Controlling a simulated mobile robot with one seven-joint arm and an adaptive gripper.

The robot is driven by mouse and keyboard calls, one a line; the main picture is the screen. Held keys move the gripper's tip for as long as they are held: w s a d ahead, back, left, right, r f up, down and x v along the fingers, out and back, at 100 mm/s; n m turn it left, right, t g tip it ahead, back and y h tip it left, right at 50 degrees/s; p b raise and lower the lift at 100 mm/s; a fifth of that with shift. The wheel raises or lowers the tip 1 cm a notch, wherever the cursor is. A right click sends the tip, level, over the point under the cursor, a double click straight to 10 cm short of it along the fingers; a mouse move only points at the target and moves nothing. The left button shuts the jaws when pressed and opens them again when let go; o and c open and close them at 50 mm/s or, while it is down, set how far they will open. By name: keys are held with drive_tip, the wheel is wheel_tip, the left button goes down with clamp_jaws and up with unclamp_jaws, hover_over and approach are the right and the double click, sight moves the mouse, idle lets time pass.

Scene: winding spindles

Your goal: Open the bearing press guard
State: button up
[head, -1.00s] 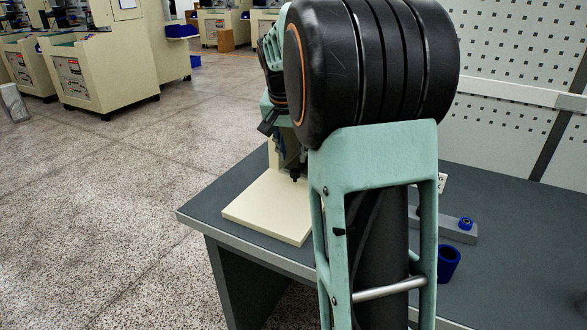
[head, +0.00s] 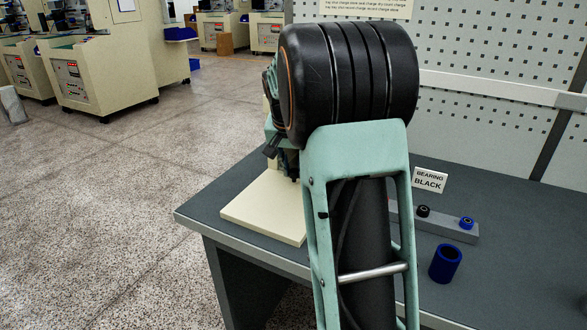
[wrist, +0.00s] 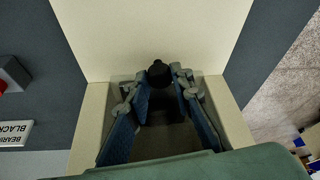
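The bearing press stands on the left end of the bench. In the head view its cream base plate (head: 262,208) shows, but my arm hides most of its upper part. In the wrist view the cream plate (wrist: 150,35) lies beyond my fingers, with cream press body (wrist: 92,118) on both sides of them. My gripper (wrist: 160,80) is open, its fingers spread and pointing at the press. A dark rounded part (wrist: 159,72) shows between the fingertips; I cannot tell whether they touch it. I cannot make out the guard clearly.
A grey rail (head: 458,233) holds a black bearing (head: 423,211) and a blue bearing (head: 467,223). A blue cup (head: 445,264) stands in front. A "BEARING BLACK" sign (head: 430,180) stands behind. A pegboard wall (head: 500,125) backs the bench. Bare floor lies left.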

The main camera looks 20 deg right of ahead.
clamp_jaws()
drive_tip(key=shift+s+a, duration=0.1)
drive_tip(key=shift+a, duration=0.05)
drive_tip(key=s+a+b, duration=0.1)
drive_tip(key=s+a, duration=0.2)
drive_tip(key=a, duration=0.1)
drive_tip(key=s+a+b, duration=0.1)
drive_tip(key=s+a, duration=0.2)
drive_tip(key=a, duration=0.1)
drive_tip(key=s+a+b, duration=0.2)
drive_tip(key=s+a, duration=0.2)
drive_tip(key=shift+a, duration=0.4)
drive_tip(key=o, duration=0.6)
unclamp_jaws()
drive_tip(key=shift+o, duration=0.2)
drive_tip(key=shift+r, duration=0.1)
